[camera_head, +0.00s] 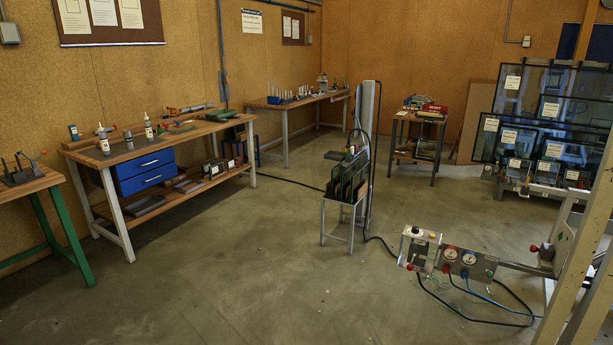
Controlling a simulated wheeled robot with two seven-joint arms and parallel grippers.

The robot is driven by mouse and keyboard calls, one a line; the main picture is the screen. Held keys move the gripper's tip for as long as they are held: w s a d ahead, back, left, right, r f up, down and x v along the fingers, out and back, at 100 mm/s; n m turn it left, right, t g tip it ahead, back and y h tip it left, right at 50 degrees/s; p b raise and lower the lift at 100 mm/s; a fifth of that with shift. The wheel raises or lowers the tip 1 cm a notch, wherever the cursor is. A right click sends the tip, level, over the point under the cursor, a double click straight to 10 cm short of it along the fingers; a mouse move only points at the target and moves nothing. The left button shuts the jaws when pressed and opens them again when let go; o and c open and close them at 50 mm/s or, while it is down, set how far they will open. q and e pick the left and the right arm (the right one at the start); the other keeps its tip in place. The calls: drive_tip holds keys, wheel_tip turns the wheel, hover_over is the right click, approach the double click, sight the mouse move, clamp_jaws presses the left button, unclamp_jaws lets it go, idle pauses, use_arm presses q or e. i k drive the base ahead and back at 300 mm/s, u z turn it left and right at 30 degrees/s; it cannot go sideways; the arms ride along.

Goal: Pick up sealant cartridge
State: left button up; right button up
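Two upright pale containers with narrow tips stand on the wooden workbench at the left. One pale container (103,139) is nearer and one pale container (148,127) is farther along the top. They look like sealant cartridges or bottles, but they are too small to tell which. A grey cylinder (128,137) stands or lies between them on the bench. Neither of my grippers is in view.
The workbench (214,128) has blue drawers (146,171) and a lower shelf. A green-legged table (47,180) stands at the far left. A small stand (343,213) holds dark panes mid-room. A gauge panel (470,263) with hoses is at lower right. Open floor (220,280) lies in front.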

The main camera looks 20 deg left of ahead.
sight(103, 140)
drive_tip(key=u, duration=0.65)
drive_tip(key=i, duration=2.35)
drive_tip(key=u, duration=0.95)
drive_tip(key=i, duration=2.1)
drive_tip(key=u, duration=0.4)
